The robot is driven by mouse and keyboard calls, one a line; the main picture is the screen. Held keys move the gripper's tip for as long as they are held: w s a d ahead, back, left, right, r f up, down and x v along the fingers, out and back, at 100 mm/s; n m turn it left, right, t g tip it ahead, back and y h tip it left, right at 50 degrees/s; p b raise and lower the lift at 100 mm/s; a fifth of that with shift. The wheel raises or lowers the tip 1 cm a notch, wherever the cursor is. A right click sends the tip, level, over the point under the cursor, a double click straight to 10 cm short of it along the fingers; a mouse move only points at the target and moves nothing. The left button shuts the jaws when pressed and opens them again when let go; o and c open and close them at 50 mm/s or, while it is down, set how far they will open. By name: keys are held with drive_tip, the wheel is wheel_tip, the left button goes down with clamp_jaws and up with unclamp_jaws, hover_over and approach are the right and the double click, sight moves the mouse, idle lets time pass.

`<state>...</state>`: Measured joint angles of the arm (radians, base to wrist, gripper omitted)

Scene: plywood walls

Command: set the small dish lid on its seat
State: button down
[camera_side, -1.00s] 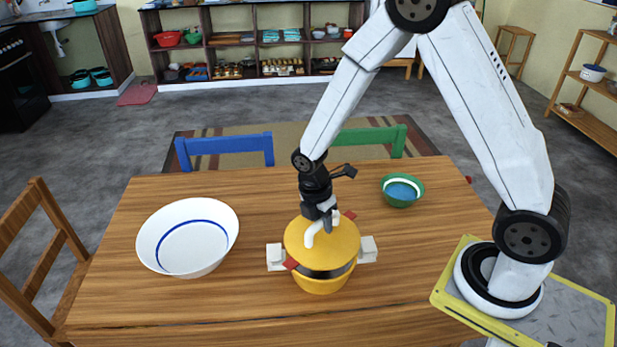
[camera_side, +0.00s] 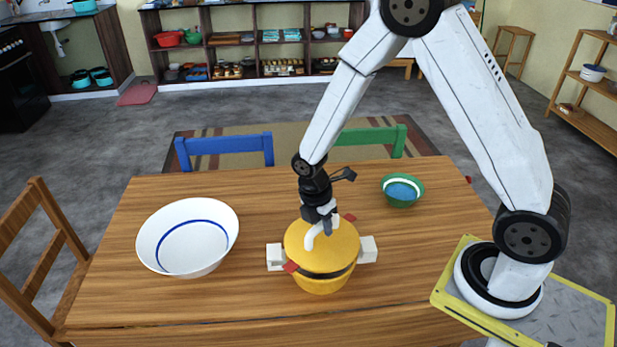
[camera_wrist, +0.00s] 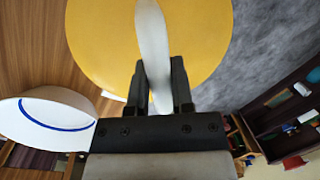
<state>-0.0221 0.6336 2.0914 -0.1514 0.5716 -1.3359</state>
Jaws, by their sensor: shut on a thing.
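The lid (camera_side: 338,251) is a round yellow disc with a white arched handle (camera_side: 311,236) and small red tabs at its edge. My gripper (camera_side: 321,219) is shut on the white handle. In the wrist view my gripper (camera_wrist: 163,100) has its two dark fingers either side of the handle (camera_wrist: 151,45), with the yellow lid (camera_wrist: 95,45) beyond. The lid is over the yellow dish (camera_side: 320,285), which has white side handles (camera_side: 275,257). A thin dark band shows between lid and dish at the front. Whether the lid touches its seat cannot be told.
A white bowl with a blue ring (camera_side: 190,240) stands on the wooden table (camera_side: 130,300) to the left. A small green bowl (camera_side: 402,190) stands at the back right. Blue (camera_side: 225,150) and green (camera_side: 372,138) chairs are behind the table. The table's front left is clear.

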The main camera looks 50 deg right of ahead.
sight(322, 237)
drive_tip(key=shift+f, duration=1.8)
idle(1.9)
drive_tip(key=shift+c, duration=2.1)
unclamp_jaws()
drive_tip(key=shift+r, duration=0.1)
drive_tip(key=shift+w+a+r, duration=0.1)
drive_tip(key=shift+w+r, duration=0.1)
drive_tip(key=shift+r, duration=1.05)
drive_tip(key=shift+w+a+r, duration=0.15)
drive_tip(key=shift+r, duration=1.1)
drive_tip(key=shift+w+a+r, duration=0.1)
drive_tip(key=shift+w+r, duration=0.1)
drive_tip(key=shift+r, duration=1.05)
drive_tip(key=shift+s+r+m, duration=0.3)
drive_tip(key=shift+r+m, duration=0.15)
drive_tip(key=shift+m, duration=0.25)
drive_tip(key=s+r+m+t+y, duration=0.1)
drive_tip(key=s+r+m+t, duration=0.3)
drive_tip(key=m, duration=1.1)
drive_tip(key=s+r, duration=0.2)
drive_tip(key=s, duration=0.1)
drive_tip(key=shift+s+m, duration=0.2)
drive_tip(key=shift+m, duration=0.1)
